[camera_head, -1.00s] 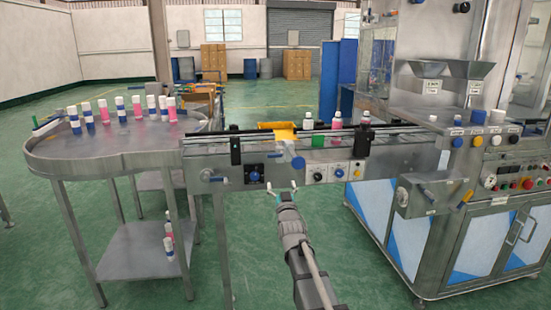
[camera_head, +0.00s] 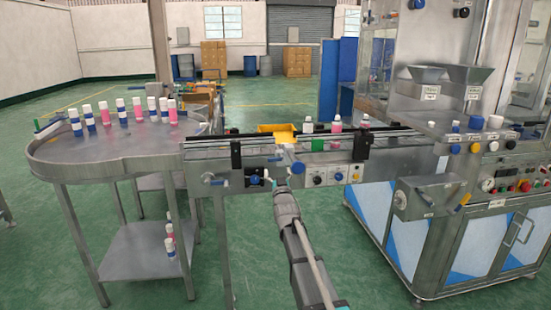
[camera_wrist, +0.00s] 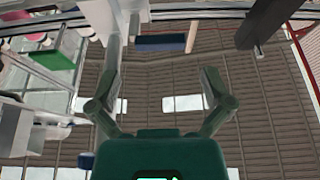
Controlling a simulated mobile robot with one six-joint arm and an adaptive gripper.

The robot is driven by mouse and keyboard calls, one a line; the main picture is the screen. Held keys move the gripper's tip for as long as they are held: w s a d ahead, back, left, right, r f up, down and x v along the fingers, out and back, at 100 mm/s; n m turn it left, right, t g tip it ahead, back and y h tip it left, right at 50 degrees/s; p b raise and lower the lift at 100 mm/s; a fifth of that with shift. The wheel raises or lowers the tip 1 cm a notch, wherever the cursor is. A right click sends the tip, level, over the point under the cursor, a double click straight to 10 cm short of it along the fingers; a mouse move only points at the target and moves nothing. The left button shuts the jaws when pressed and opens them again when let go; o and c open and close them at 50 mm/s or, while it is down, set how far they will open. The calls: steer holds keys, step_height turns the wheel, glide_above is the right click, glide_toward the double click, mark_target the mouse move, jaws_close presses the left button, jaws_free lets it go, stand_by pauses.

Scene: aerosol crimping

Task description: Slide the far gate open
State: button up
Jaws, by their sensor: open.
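My gripper (camera_head: 280,180) is open and empty, just in front of the near side of the conveyor (camera_head: 205,163). In the wrist view its two fingers (camera_wrist: 162,65) stand wide apart with nothing between them. A grey-white block with a blue handle (camera_head: 298,166) sits on the conveyor's near side, just above and right of my gripper. I cannot tell for sure which part is the far gate. The wrist view looks upward, with a dark blue piece (camera_wrist: 160,43) beyond the fingertips.
A yellow tray (camera_head: 278,128) and two black posts (camera_head: 236,155) stand along the conveyor. Bottles (camera_head: 337,125) are on its right part. A round steel table (camera_head: 70,153) with several bottles is at left. The crimping machine (camera_head: 430,120) fills the right. Floor below is open.

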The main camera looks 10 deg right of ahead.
mark_target(275, 160)
steer(key=shift+p+x, duration=0.85)
steer(key=shift+x, duration=1.95)
steer(key=c, duration=1.1)
steer(key=s, duration=0.6)
steer(key=shift+s, duration=0.3)
steer(key=shift+c, duration=0.2)
steer(key=o, duration=1.1)
steer(key=shift+o, duration=0.2)
